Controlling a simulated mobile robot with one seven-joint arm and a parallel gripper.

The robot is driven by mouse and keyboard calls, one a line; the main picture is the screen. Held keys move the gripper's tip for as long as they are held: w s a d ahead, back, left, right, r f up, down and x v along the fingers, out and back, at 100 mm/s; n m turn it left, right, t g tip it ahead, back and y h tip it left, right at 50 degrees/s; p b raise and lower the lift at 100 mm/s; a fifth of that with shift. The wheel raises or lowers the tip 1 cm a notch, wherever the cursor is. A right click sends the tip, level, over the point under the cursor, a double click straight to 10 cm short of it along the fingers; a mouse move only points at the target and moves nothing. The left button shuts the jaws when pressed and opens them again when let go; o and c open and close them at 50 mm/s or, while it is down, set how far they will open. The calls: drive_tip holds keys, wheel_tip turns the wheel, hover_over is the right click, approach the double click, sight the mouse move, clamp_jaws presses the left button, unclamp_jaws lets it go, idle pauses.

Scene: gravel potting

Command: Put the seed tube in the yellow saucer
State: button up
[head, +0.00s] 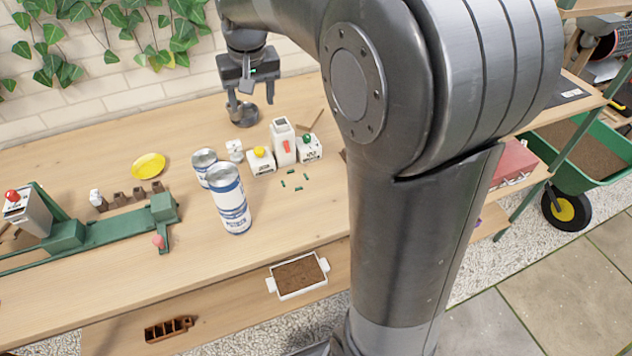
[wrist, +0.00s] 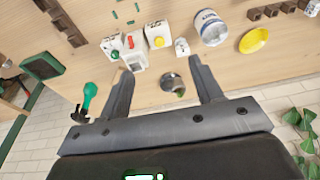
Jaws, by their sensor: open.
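The yellow saucer (head: 148,165) lies flat on the table at the left, and nothing shows in it; it also shows in the wrist view (wrist: 254,40). My gripper (head: 250,101) is open and empty above the back of the table, over a small round metal dish (head: 243,117). In the wrist view the dish (wrist: 170,80) sits between the spread fingers, with a small greenish item (wrist: 180,92) at its edge. I cannot tell for sure which thing is the seed tube.
White boxes with coloured knobs (head: 261,162), a small white bottle (head: 234,150) and several green bits (head: 290,183) are near. A green rail device (head: 110,228) lies at left.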

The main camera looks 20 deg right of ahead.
drive_tip(key=s+d+t, duration=0.1)
drive_tip(key=s+d, duration=0.1)
drive_tip(key=s, duration=1.1)
drive_tip(key=s+d+f+t, duration=0.1)
drive_tip(key=s+t, duration=0.1)
drive_tip(key=s, duration=1.1)
drive_tip(key=shift+d, duration=0.35)
drive_tip(key=shift+o, duration=0.8)
drive_tip(key=shift+s+f, duration=0.1)
